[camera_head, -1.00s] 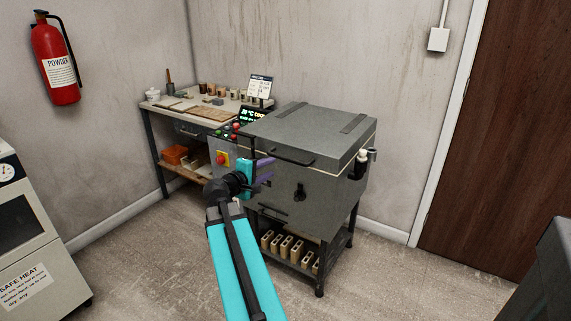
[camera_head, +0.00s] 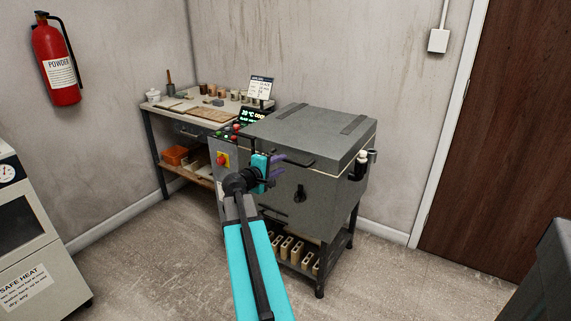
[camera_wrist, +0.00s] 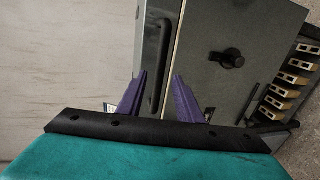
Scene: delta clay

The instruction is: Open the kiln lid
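The grey kiln (camera_head: 312,185) stands on a dark stand with its flat lid (camera_head: 315,132) down. A dark bar handle (camera_head: 298,159) runs along the lid's front edge. In the wrist view the handle (camera_wrist: 158,65) is upright in the picture and lies between the lines of the two fingers. My gripper (camera_head: 278,168) is in front of the kiln's front left, close to the handle. Its two purple fingers (camera_wrist: 154,93) are apart with nothing visibly clamped between them. I cannot tell whether they touch the handle. A dark latch knob (camera_wrist: 228,58) sits on the kiln front.
A control box with a red button (camera_head: 222,159) stands left of the kiln. A workbench (camera_head: 160,109) with small pots is behind it. Pale bricks (camera_head: 285,246) lie on the stand's lower shelf. The floor (camera_head: 400,275) at the front right is clear.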

